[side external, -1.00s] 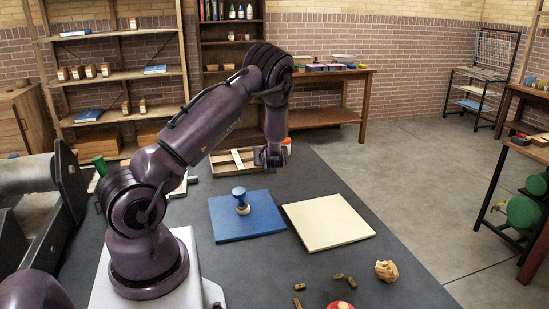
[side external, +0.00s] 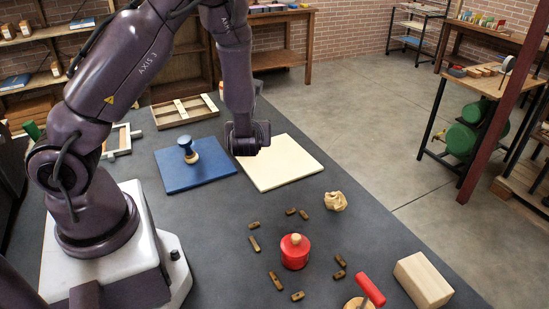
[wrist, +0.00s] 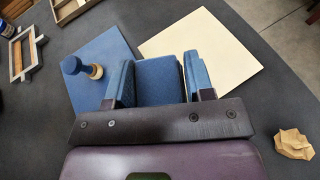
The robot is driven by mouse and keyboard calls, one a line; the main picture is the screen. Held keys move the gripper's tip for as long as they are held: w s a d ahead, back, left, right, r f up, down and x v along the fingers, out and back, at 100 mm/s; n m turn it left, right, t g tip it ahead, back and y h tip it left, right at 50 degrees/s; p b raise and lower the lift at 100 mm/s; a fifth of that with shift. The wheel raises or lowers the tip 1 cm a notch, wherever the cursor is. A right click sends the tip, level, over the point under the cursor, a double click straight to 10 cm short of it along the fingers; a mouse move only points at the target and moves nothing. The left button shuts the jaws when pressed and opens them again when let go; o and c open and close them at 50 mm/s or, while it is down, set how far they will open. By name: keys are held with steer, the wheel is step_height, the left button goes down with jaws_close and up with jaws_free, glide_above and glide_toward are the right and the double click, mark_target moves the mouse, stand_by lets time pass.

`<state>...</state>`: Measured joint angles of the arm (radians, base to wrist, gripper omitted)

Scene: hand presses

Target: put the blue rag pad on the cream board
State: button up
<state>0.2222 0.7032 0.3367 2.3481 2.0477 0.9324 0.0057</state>
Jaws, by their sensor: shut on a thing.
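The blue rag pad (wrist: 158,82) shows in the wrist view between the two fingers of my gripper (wrist: 158,68), which is shut on it. Blue cloth-like surfaces also show along both fingers. In the side view my gripper (side external: 248,148) hangs in front of the left back part of the cream board (side external: 285,172), and the pad cannot be made out there. The cream board lies flat and bare on the dark table, and it also shows in the wrist view (wrist: 215,45) beyond and right of the pad. I cannot tell the height above it.
A blue board (side external: 205,177) carrying a blue-handled stamp (side external: 188,150) lies left of the cream board. A crumpled tan lump (side external: 335,201), a red round pot (side external: 295,253) and several small brown blocks are nearer the front. A wooden tray (side external: 184,111) lies behind.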

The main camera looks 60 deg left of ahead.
steer(key=shift+s, duration=0.75)
steer(key=shift+s+a+n+y, duration=0.15)
steer(key=shift+a+n+y, duration=0.05)
steer(key=shift+n+y, duration=0.1)
steer(key=w+a+f, duration=0.4)
steer(key=w+a, duration=0.1)
steer(key=w, duration=0.3)
glide_above(275, 157)
steer(key=shift+g, duration=0.3)
steer(key=f, duration=0.5)
steer(key=shift+s+d, duration=0.2)
steer(key=shift+s, duration=0.1)
steer(key=shift+w+a+f, duration=0.1)
steer(key=shift+w+f, duration=0.05)
steer(key=shift+f, duration=0.05)
steer(key=shift+w+f, duration=0.15)
steer(key=shift+f, duration=1.55)
